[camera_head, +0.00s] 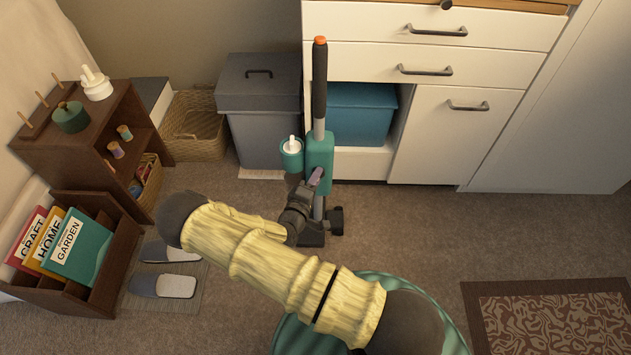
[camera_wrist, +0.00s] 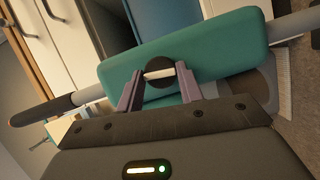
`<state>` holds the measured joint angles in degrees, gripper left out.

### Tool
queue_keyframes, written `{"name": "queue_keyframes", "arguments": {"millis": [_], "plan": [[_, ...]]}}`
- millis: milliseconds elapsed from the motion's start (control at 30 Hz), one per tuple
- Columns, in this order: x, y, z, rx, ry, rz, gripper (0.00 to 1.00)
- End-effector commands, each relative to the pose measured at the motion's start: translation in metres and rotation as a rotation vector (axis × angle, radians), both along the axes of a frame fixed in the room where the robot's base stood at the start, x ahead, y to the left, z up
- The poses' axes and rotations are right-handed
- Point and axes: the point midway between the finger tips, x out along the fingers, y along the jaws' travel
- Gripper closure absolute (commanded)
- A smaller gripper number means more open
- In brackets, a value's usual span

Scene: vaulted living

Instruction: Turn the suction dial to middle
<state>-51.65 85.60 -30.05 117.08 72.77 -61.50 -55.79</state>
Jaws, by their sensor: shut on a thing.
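An upright stick vacuum stands in front of the white cabinet, with a teal body (camera_head: 320,150) and a dark handle (camera_head: 319,90). In the wrist view the teal body (camera_wrist: 225,45) spans the picture. The suction dial (camera_wrist: 160,68) is a round black knob with a white bar, which lies roughly along the body's length. My gripper (camera_wrist: 158,82) is shut on the dial, with one purple-grey finger on each side. In the head view my gripper (camera_head: 315,178) reaches the lower body, and the dial is hidden there.
A teal bin (camera_head: 362,115) sits in the cabinet opening behind the vacuum. A grey lidded bin (camera_head: 262,125) and a wicker basket (camera_head: 193,135) stand to the left. Slippers (camera_head: 163,286) lie by a dark shelf (camera_head: 62,152). Carpet at right is clear up to a patterned rug (camera_head: 545,320).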

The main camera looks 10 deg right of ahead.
Motion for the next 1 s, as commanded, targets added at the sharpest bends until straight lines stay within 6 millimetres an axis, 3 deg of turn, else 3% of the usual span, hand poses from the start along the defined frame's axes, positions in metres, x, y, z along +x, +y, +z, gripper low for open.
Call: {"name": "queue_keyframes", "arguments": {"millis": [300,733,767,867,1000], "plan": [[-0.0004,0.0005,-0.0028,-0.113,0.033,0.001,0.86],[-0.0002,0.0005,-0.0023,-0.125,0.038,0.001,0.86],[-0.0002,0.0005,-0.0023,-0.125,0.038,0.001,0.61],[-0.0002,0.0005,-0.0022,-0.125,0.036,0.001,0.42],[-0.0001,0.0003,-0.0018,-0.125,0.035,0.001,0.42]]}}
